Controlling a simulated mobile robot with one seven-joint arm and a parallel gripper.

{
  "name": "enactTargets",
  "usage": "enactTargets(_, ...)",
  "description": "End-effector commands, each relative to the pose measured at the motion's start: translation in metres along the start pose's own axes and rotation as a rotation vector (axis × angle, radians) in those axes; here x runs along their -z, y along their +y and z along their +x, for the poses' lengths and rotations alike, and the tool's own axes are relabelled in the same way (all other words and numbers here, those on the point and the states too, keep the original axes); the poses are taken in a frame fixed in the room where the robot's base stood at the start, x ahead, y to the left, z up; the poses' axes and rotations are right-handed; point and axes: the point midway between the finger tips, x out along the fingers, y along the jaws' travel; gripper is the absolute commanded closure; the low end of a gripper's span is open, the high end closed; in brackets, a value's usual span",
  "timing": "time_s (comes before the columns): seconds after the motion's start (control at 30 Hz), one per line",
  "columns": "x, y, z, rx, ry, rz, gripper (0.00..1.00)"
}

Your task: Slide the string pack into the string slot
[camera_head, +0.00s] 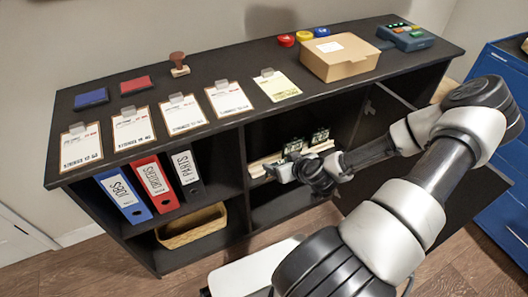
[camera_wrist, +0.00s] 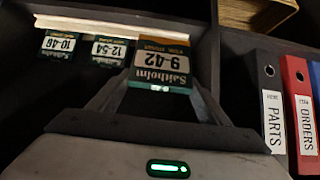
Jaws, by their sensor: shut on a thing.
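My gripper (camera_wrist: 160,78) is shut on a string pack (camera_wrist: 160,66), a flat green-and-cream packet marked 9-42. It shows upside down in the wrist view. Two more packs, marked 12-54 (camera_wrist: 109,49) and 10-46 (camera_wrist: 57,44), stand beside it along a pale wooden slotted rack (camera_wrist: 100,24). In the head view my gripper (camera_head: 284,172) is inside the middle shelf bay, at the left end of the rack, near two dark packs (camera_head: 293,147). The held pack's lower edge and the slot are hidden, so I cannot tell whether it is in the slot.
Blue, red and black binders (camera_head: 153,183) stand in the left bay above a wicker basket (camera_head: 191,226). The shelf top (camera_head: 240,65) above my gripper holds clipboards (camera_head: 182,114) and a cardboard box (camera_head: 340,57). The bay's side wall is close to my gripper.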

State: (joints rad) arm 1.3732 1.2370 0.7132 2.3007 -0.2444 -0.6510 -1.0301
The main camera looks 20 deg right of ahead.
Motion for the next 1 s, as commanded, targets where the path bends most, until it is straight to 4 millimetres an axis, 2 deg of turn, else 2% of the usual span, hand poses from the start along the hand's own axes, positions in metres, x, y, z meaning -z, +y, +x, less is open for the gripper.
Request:
enactTargets(0.03,0.008,-0.001,0.012,0.002,0.003,-0.003,0.5)
enactTargets(0.3,0.053,-0.002,0.066,0.002,0.002,-0.001,0.51)
enactTargets(0.4,0.035,-0.002,0.086,0.003,-0.003,0.008,0.51)
enactTargets(0.5,0.029,-0.001,0.098,0.002,-0.001,0.005,0.51)
enactTargets(0.77,0.018,-0.001,0.115,0.001,-0.002,0.005,0.51)
enactTargets(1.0,0.031,0.0,0.121,-0.001,-0.124,-0.008,0.51)
